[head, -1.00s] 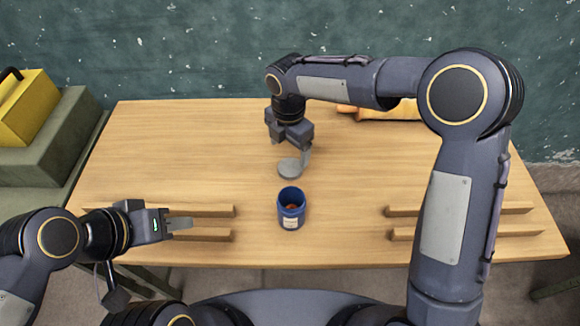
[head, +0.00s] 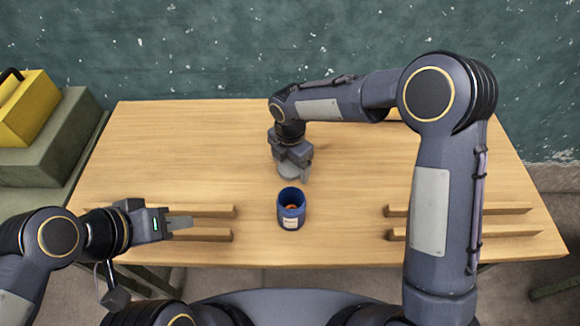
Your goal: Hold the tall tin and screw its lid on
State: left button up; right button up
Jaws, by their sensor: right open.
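The tall tin (head: 291,217) is blue with a pale label and an open top, and something orange shows inside. It stands upright on the table, front of centre. A grey round lid (head: 289,171) lies on the table just behind the tin, partly covered by my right gripper. My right gripper (head: 293,174) is open and low over the lid, one finger beside the lid's right edge; whether it touches is unclear. My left gripper (head: 190,222) is to the left of the tin, apart from it, near the wooden rails. Its fingers overlap in view, so their opening cannot be judged.
Pairs of wooden rails lie on the wooden table (head: 190,140) at the left (head: 215,210) and right (head: 500,208). A yellow box (head: 28,108) stands on a green case at the far left. The table's back left is clear.

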aim_at(290, 167)
jog(key=c, duration=1)
jog(key=shift+r, duration=0.15)
jog(key=shift+c, duration=0.2)
jog(key=shift+r, duration=0.25)
notch_tip(290, 167, up, 2)
jog(key=shift+r, duration=0.15)
jog(key=s+d+r+b, duration=0.1)
jog(key=s+d+r, duration=0.2)
jog(key=s+r, duration=0.7)
jog(key=s, duration=0.3)
jog(key=shift+s+d, duration=0.25)
jog(key=shift+s, duration=0.05)
